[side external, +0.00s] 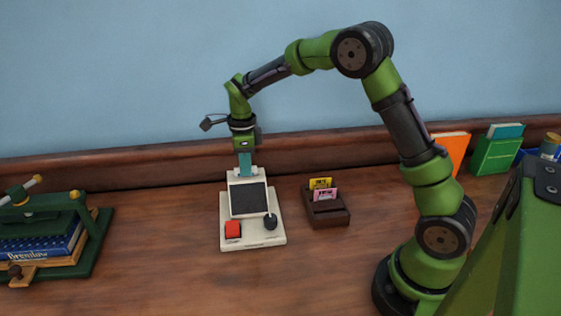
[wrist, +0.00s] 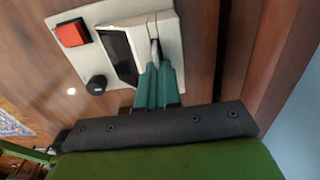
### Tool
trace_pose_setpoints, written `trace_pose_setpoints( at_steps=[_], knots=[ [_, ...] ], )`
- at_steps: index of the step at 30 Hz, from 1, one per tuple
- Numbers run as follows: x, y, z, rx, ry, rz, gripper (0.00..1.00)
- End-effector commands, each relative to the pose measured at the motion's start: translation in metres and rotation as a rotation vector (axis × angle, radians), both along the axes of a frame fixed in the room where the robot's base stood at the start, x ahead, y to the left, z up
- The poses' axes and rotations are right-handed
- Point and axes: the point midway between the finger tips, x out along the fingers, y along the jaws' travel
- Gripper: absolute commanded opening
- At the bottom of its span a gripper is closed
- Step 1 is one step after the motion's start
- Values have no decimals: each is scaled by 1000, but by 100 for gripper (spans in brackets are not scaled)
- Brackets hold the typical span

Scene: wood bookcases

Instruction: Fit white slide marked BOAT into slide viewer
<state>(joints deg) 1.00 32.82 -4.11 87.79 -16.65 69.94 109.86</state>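The slide viewer (side external: 252,239) is a cream box on the table with a dark screen, a red button and a black knob. It also shows in the wrist view (wrist: 108,16). My gripper (side external: 245,174) points straight down over the viewer's raised back end. In the wrist view its teal fingers (wrist: 157,72) are close together around a thin pale edge (wrist: 155,47), which looks like the white slide, at the viewer's top slot. The BOAT lettering is not visible, and how deep the slide sits is hidden by the fingers and the viewer.
A dark wooden holder (side external: 328,217) right of the viewer carries a yellow slide (side external: 319,183) and a pink slide (side external: 325,194). A green book press (side external: 95,240) with books stands at the left. Orange and green books (side external: 497,152) stand at the back right. The front table is clear.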

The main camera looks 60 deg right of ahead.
Motion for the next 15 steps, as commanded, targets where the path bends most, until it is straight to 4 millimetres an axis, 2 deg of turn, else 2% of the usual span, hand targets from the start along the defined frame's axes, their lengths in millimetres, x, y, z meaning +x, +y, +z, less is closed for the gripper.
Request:
trace_pose_setpoints(
  at_steps=[11,12,15],
  knots=[
    [0,0,-4,0,0,-1,0],
    [0,0,-4,-1,-1,-1,8],
    [0,0,-4,0,-1,-1,24]
  ],
)
